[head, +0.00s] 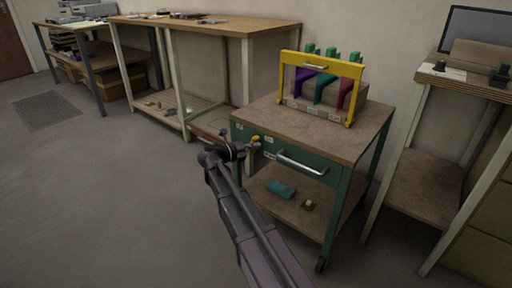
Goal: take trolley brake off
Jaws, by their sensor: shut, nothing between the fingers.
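The trolley has a green frame and a brown top (330,137). A small yellow knob (256,139) shows at the left of its front, beside the drawer's metal handle (301,163); whether it is the brake I cannot tell. My gripper (250,148) is at the trolley's left front, right by the knob. It is shut and looks empty. I cannot tell whether it touches the knob. A caster (320,264) shows under the trolley's near corner; my arm hides part of the lower left.
A yellow-framed rack (321,62) with coloured pieces stands on the trolley. A teal object (281,189) and a small brown-and-white object (307,204) lie on its lower shelf. A workbench (205,24) stands behind left, a desk (432,170) right.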

